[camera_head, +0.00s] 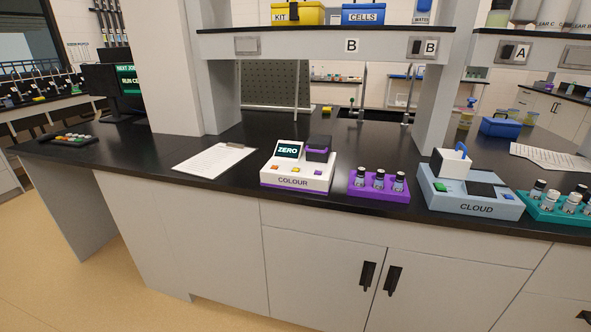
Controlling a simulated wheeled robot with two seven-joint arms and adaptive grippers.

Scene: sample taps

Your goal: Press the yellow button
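A white instrument labelled COLOUR (292,183) with a purple base stands near the front edge of the black bench. Its small tilted screen (288,149) reads ZERO, and a dark box with a purple front edge (318,149) sits at its right rear. Neither of my grippers is in view.
A clipboard (215,159) lies left of the instrument. A purple rack of vials (379,186) and a blue-grey CLOUD instrument (470,193) stand to the right, then a teal vial rack (560,207). A shelf (330,42) spans above.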

